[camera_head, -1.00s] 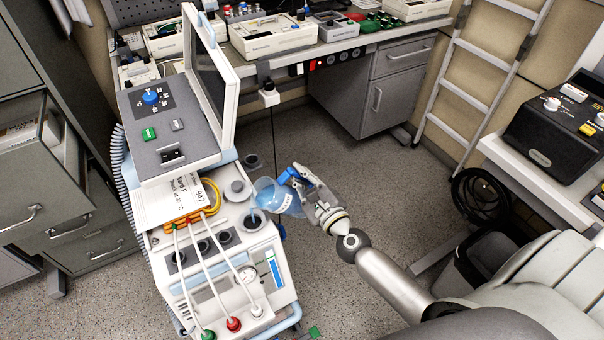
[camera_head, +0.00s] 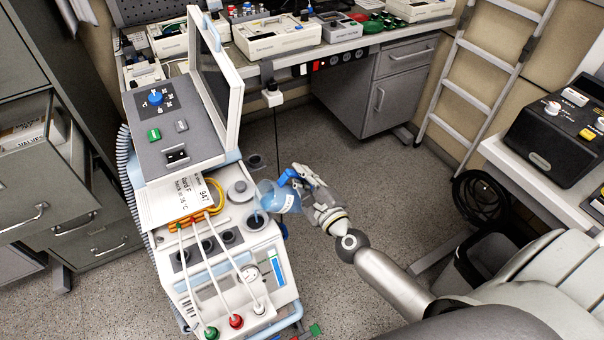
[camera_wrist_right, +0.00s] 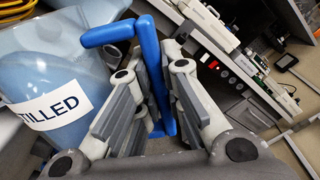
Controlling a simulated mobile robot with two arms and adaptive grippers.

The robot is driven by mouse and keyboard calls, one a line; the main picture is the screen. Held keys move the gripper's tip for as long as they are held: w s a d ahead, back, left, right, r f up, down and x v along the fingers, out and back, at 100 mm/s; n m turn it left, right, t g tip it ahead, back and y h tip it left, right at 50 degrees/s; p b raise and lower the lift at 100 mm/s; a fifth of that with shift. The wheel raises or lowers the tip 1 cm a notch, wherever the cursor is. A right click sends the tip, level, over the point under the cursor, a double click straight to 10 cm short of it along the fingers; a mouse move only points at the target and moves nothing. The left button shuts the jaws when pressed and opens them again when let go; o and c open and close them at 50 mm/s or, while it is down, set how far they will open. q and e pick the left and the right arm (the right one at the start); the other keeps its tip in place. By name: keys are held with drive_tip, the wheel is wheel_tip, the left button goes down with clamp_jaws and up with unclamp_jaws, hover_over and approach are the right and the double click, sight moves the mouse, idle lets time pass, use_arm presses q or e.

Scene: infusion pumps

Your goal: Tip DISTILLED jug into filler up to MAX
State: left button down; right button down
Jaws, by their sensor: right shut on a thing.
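The DISTILLED jug (camera_head: 281,198) is translucent blue with a white label and a blue handle. It is tilted, its mouth toward the left, over the filler (camera_head: 256,221), a dark round opening on the machine's top right edge. Some blue shows at the opening; I cannot tell whether liquid is running. My right gripper (camera_head: 297,181) is shut on the jug's handle. The right wrist view shows the handle (camera_wrist_right: 154,70) between the fingers and the label ending "TILLED" on the jug (camera_wrist_right: 60,90). A blue level strip (camera_head: 274,261) shows on the machine front; its MAX mark is unreadable. My left gripper is out of view.
The machine (camera_head: 205,270) has a tilted screen, hoses with green, red and white ends, and a card (camera_head: 178,204) on top. A dark box (camera_head: 553,130) stands on the right table. A ladder (camera_head: 480,75) leans behind. The floor right of the machine is open.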

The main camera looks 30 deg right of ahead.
drive_tip(key=shift+a+r+n+p, duration=0.3)
drive_tip(key=shift+r+n+p, duration=0.25)
drive_tip(key=shift+r+p, duration=0.25)
drive_tip(key=shift+a+r+n+p, duration=0.3)
drive_tip(key=shift+r+n+p, duration=0.25)
drive_tip(key=shift+p, duration=0.35)
idle(0.4)
drive_tip(key=shift+d+f+m+b, duration=0.25)
drive_tip(key=shift+f+m+b, duration=0.15)
drive_tip(key=shift+f+b, duration=0.2)
drive_tip(key=f+m+b, duration=0.1)
drive_tip(key=b, duration=0.1)
drive_tip(key=d+f+m+b, duration=0.1)
drive_tip(key=f+b, duration=0.1)
drive_tip(key=shift+d+m, duration=0.15)
drive_tip(key=shift+m, duration=0.25)
drive_tip(key=shift+d+m+b, duration=0.2)
drive_tip(key=shift+m+b, duration=0.25)
drive_tip(key=shift+m, duration=0.35)
drive_tip(key=shift+w+r+m+p, duration=0.1)
drive_tip(key=shift+r+m+p, duration=0.5)
drive_tip(key=shift+r+p, duration=0.25)
drive_tip(key=shift+r+m+p, duration=0.45)
drive_tip(key=shift+r+m, duration=0.25)
drive_tip(key=shift+r, duration=0.05)
drive_tip(key=shift+a+m, duration=0.3)
drive_tip(key=shift+m, duration=0.7)
